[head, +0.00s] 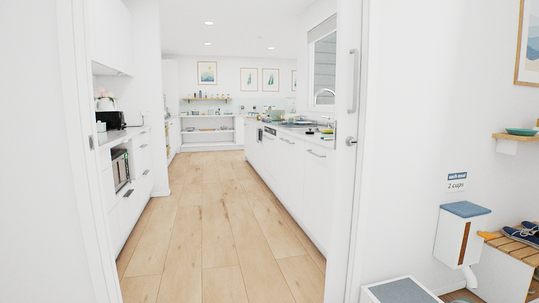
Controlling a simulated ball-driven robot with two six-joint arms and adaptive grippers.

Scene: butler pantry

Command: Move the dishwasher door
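No dishwasher door can be made out for certain. A long white counter (286,160) runs down the right side of the pantry beyond the doorway, with flat white fronts and bar handles. A small dark strip (270,131) shows near the top of its far part; I cannot tell whether it belongs to a dishwasher. All the fronts I see there look shut. Neither of my grippers is in view.
An open doorway with a white door edge (347,190) on the right leads in. The wooden floor (212,215) between the counters is clear. A microwave (121,170) sits at left. A wall-mounted dispenser (460,235) and slatted bench (515,246) stand at right.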

